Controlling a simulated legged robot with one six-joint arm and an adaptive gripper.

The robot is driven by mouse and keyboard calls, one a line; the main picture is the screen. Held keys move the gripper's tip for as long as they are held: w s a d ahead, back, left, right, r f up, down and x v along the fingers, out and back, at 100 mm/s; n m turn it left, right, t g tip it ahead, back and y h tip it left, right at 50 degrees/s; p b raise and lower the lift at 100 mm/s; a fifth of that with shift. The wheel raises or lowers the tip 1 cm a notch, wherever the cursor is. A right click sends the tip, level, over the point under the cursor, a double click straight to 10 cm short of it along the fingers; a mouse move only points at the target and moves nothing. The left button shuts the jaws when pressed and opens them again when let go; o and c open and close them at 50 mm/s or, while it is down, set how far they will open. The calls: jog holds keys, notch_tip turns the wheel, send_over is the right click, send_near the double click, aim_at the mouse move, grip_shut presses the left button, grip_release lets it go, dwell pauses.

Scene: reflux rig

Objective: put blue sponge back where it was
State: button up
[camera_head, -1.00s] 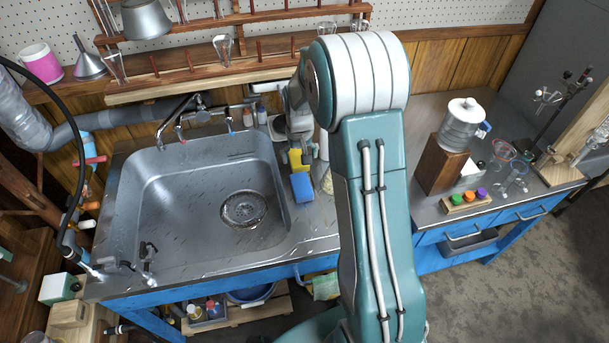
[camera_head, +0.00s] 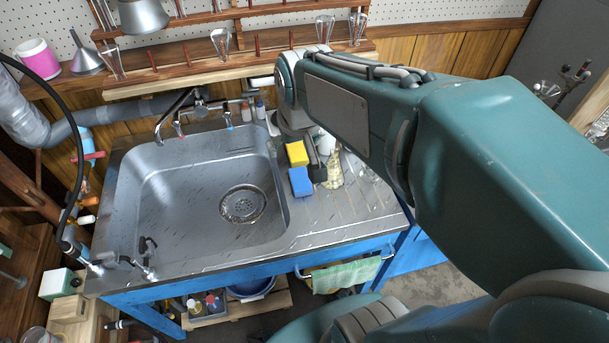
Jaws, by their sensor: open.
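The blue sponge (camera_head: 301,181) sits on the metal counter just right of the sink basin. A yellow sponge (camera_head: 297,153) is directly behind it, close to it. My gripper (camera_head: 316,164) reaches down from the upper right, its dark fingers beside the right side of the two sponges. It is open; the fingers are small and partly hidden, so I cannot tell whether they touch a sponge.
The steel sink (camera_head: 190,200) lies to the left, with a faucet (camera_head: 200,110) behind it. A crumpled pale cloth or bottle (camera_head: 333,170) stands right of my gripper. A wooden glassware rack (camera_head: 235,63) runs above. A green towel (camera_head: 345,275) hangs in front.

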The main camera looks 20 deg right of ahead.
jog(key=s+a+r+t, duration=0.2)
jog(key=s, duration=0.9)
jog(key=shift+a+n, duration=0.2)
jog(key=shift+n, duration=0.2)
jog(key=shift+w, duration=0.1)
dwell(0.5)
